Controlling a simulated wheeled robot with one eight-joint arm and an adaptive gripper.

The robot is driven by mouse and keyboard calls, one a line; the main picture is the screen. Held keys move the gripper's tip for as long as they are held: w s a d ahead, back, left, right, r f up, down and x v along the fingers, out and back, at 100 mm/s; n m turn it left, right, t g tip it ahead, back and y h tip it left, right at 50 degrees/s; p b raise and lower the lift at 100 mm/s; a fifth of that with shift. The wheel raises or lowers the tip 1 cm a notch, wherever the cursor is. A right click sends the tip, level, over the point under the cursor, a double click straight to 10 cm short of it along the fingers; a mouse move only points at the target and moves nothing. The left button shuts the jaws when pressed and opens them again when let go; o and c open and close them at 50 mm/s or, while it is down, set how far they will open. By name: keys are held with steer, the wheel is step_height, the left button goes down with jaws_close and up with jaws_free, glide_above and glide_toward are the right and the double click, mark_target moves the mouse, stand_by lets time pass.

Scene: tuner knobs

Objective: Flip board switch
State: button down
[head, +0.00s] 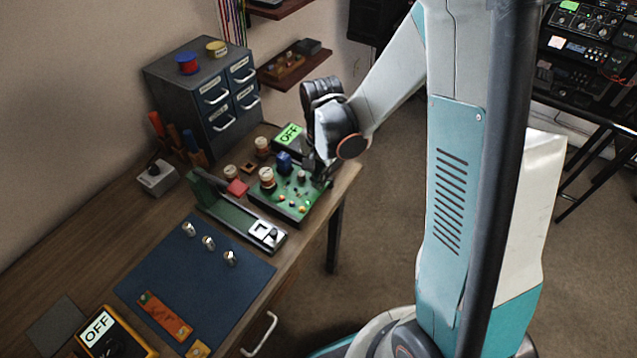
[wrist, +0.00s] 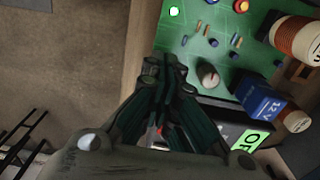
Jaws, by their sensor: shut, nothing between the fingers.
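The green circuit board (head: 292,208) lies near the bench's right edge; it also shows in the wrist view (wrist: 205,25). It carries small parts, a lit green light (wrist: 174,11) and a grey round-topped part (wrist: 207,75), which may be a knob or the switch; I cannot tell. My gripper (wrist: 168,62) is shut and empty at the board's edge, left of the grey part in the wrist view. In the head view my gripper (head: 322,172) is at the board's far right corner, partly hidden by my wrist. Whether it touches the board is unclear.
A blue block (wrist: 258,97) and a copper coil (wrist: 297,38) stand on the board. A green OFF display (head: 290,134) is behind it. A green-and-grey fixture (head: 235,215) lies to its left. Beyond the bench edge is open floor (wrist: 70,70).

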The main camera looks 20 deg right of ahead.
steer(key=shift+f+b, duration=0.3)
steer(key=shift+f, duration=0.1)
steer(key=shift+r+p, duration=2.45)
steer(key=shift+r, duration=1.1)
steer(key=s+r+n+t, duration=0.3)
steer(key=s+r+n, duration=0.2)
steer(key=r, duration=0.4)
steer(key=s+a+r+n+t, duration=0.1)
steer(key=s+r+n+t, duration=0.3)
steer(key=s+r, duration=0.4)
steer(key=shift+s+r+n, duration=0.25)
steer(key=shift+r+n, duration=0.6)
steer(key=shift+n, duration=0.05)
